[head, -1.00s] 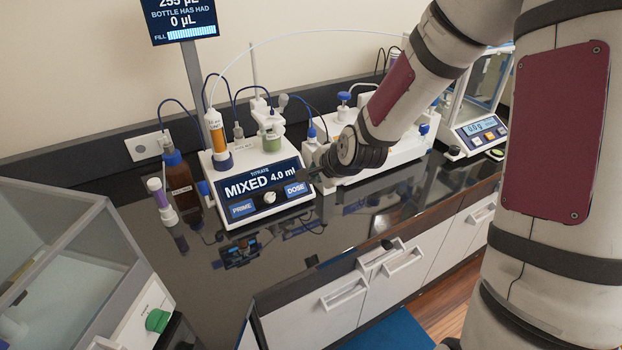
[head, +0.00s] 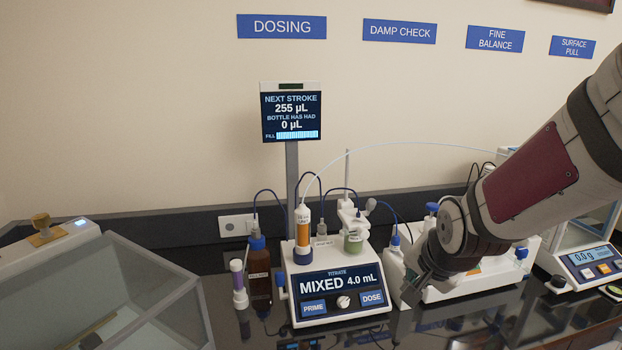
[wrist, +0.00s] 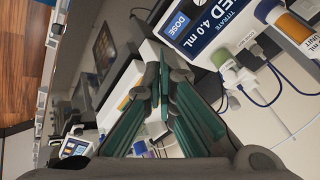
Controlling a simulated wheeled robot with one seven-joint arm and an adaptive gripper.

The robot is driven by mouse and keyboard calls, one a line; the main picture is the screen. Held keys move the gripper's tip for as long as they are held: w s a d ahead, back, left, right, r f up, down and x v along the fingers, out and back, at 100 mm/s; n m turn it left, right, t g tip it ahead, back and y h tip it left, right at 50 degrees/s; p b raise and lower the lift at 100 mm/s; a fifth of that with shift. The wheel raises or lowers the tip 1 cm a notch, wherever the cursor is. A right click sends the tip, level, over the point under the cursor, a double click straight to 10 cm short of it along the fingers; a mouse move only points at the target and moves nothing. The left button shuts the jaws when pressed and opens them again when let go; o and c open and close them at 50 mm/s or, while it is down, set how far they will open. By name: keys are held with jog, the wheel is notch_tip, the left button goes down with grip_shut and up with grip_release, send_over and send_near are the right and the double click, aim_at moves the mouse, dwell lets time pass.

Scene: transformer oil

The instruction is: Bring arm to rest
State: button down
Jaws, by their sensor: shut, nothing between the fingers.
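My gripper (head: 412,293) is in front of the white unit beside the titrator in the head view. Its fingers are partly dark and hard to make out there. In the wrist view my gripper (wrist: 155,92) shows its green-sided fingers shut, with nothing between them. The arm comes in from the right of the head view and bends down to the gripper. The titrator (head: 335,308), reading MIXED 4.0 mL with PRIME and DOSE buttons, stands left of the gripper. It also shows at the upper right of the wrist view (wrist: 205,30).
A glass-walled box (head: 130,290) fills the lower left. A balance (head: 590,265) reading 0.0 g is at the right. A display (head: 291,116) on a post stands behind.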

jog(key=s+r+n, duration=0.4)
jog(key=s+r, duration=0.1)
jog(key=s, duration=0.5)
jog(key=s+r+n+g, duration=0.1)
jog(key=s+r+n, duration=0.4)
jog(key=s, duration=0.6)
jog(key=shift+s+a+r, duration=0.25)
jog(key=shift+a+r, duration=0.1)
jog(key=shift+r, duration=0.45)
